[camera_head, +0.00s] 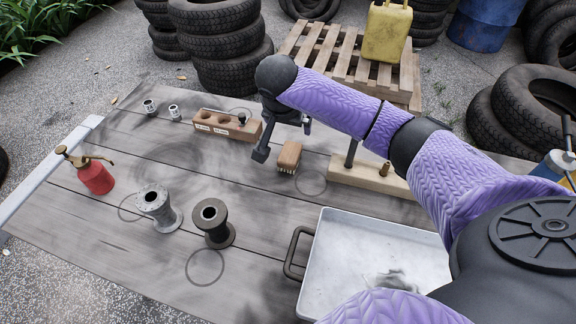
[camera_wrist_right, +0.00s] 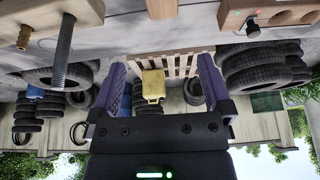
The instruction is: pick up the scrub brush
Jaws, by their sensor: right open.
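The scrub brush (camera_head: 289,155), with a brown wooden back and pale bristles, lies bristles down on the grey plank table (camera_head: 110,235). A brown end of it also shows at the top edge of the wrist view (camera_wrist_right: 160,8). My right gripper (camera_head: 283,142) is open and empty, its dark fingers pointing down close to the brush. One finger is left of the brush and the other is behind its right side. I cannot tell the exact gap in height. My left gripper is out of view.
A wooden block with a bolt (camera_head: 362,176) stands right of the brush, and a drilled wooden block (camera_head: 224,126) stands to its left. A white tray (camera_head: 335,228) is in front. Two metal spools (camera_head: 215,222) and a red oil can (camera_head: 95,176) stand farther left.

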